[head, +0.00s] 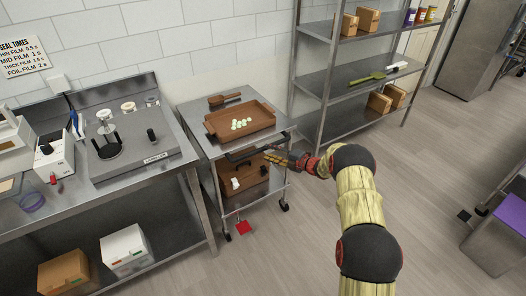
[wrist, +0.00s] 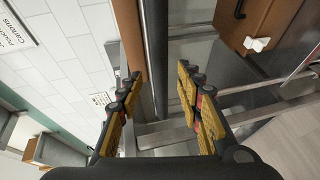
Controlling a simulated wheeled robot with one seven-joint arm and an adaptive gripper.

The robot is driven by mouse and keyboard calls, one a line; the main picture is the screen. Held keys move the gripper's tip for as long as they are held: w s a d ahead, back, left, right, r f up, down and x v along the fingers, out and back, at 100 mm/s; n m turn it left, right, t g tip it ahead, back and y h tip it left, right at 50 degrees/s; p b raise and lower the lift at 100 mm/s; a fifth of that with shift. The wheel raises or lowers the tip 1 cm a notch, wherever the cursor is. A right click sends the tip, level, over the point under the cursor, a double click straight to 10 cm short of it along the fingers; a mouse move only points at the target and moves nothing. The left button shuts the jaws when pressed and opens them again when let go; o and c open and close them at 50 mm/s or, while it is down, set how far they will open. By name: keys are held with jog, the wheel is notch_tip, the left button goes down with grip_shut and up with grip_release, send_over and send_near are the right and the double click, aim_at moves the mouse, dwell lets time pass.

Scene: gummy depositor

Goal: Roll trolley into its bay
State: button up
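The trolley (head: 212,160) is a steel cart on casters, standing between the left counter and the shelf rack in the head view. A brown tray (head: 262,125) with several pale green pieces lies on its top. A dark handle bar (head: 245,153) runs along its near side; it also shows upright in the wrist view (wrist: 157,60). My gripper (head: 272,154) is at the right part of this bar. In the wrist view my gripper (wrist: 160,78) has its fingers apart, with the bar between them and no clear contact. I cannot make out a marked bay.
The steel counter (head: 187,157) stands close on the trolley's left. The shelf rack (head: 340,87) stands behind on its right. A red item (head: 243,228) lies on the floor by the near casters. A purple-topped unit (head: 510,228) is at far right. The floor between is clear.

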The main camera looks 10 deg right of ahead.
jog(key=v, duration=0.5)
jog(key=shift+s+d, duration=0.25)
jog(key=shift+s, duration=0.1)
